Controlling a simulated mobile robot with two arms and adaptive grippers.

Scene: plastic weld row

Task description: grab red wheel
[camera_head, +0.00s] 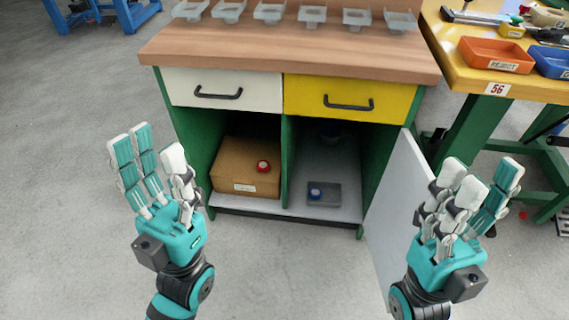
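The red wheel (263,166) is small and round with a pale centre. It rests on or against the cardboard box (247,178) in the left compartment of the open cabinet. My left gripper (150,150) is in front of the cabinet to the left, fingers raised and spread, open and empty, well apart from the wheel. My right gripper (475,185) is to the right, near the cabinet's open door. Its fingers point up and look partly bent, holding nothing visible.
A blue wheel (315,192) lies on a grey pad in the right compartment. The open white door (400,210) stands out at right. Two drawers are shut above, under a wooden top (290,45) with several clear trays. A yellow workbench (470,75) stands right. Floor in front is clear.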

